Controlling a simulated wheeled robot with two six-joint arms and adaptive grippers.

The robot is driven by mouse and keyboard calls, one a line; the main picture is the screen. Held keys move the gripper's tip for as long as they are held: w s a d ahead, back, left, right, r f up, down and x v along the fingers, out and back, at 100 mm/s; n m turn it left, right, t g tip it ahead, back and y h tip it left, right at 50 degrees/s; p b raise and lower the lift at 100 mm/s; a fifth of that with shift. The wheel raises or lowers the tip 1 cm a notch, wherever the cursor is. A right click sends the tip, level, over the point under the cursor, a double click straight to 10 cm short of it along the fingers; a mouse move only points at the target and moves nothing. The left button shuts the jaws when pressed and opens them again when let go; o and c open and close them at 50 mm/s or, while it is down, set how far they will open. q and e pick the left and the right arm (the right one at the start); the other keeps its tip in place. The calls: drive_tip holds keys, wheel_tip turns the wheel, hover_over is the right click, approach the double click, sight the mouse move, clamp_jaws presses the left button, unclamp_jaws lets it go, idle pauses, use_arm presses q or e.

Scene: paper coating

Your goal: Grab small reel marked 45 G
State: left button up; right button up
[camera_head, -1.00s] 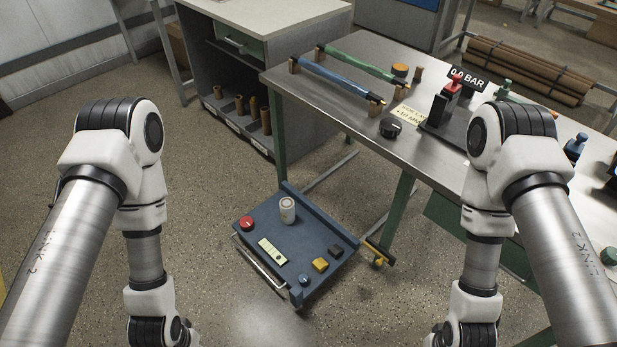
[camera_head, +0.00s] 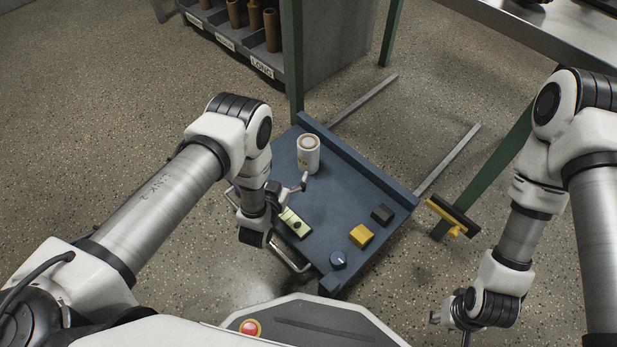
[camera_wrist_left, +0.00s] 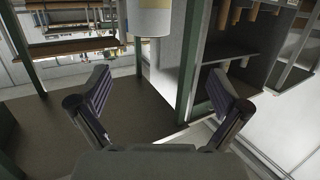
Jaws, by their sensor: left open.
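The small reel is a white cylinder (camera_head: 308,160) standing upright on the blue tray (camera_head: 381,183) near its far edge. A small yellowish mark shows low on its side; I cannot read it. My left gripper (camera_head: 288,187) is over the tray, just in front of the reel, open and empty. In the left wrist view the reel (camera_wrist_left: 148,20) shows at the top edge, beyond and between the spread fingers (camera_wrist_left: 159,85), not between the fingertips. My right gripper (camera_head: 447,325) hangs low at the right, away from the tray; its finger gap is unclear.
A raised tray edge runs behind the reel. A green table leg (camera_head: 292,60) stands close behind the tray.

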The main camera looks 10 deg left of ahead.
sight(308, 141)
use_arm(q)
drive_tip(key=shift+t+h, duration=0.3)
drive_tip(key=shift+t, duration=0.6)
drive_tip(key=w+f+b, duration=0.1)
drive_tip(key=w+b, duration=0.1)
drive_tip(key=w+d+f+b, duration=0.1)
drive_tip(key=w+b, duration=0.1)
drive_tip(key=w, duration=0.1)
drive_tip(key=w+d+f+b, duration=0.1)
drive_tip(key=w+b, duration=0.1)
drive_tip(key=shift+w+d+f, duration=0.1)
drive_tip(key=shift+w+d, duration=0.15)
drive_tip(key=shift+w, duration=0.35)
drive_tip(key=w+b, duration=0.4)
drive_tip(key=shift+w+d, duration=0.3)
drive_tip(key=shift+d, duration=0.1)
drive_tip(key=shift+w+r, duration=0.2)
drive_tip(key=shift+w, duration=0.05)
drive_tip(key=shift+r, duration=0.1)
use_arm(e)
wheel_tip(308, 141, down, 13)
drive_tip(key=w, duration=0.1)
use_arm(q)
drive_tip(key=c, duration=1.8)
use_arm(e)
drive_tip(key=shift+d, duration=0.1)
use_arm(q)
drive_tip(key=shift+r, duration=0.15)
use_arm(e)
drive_tip(key=shift+r, duration=0.2)
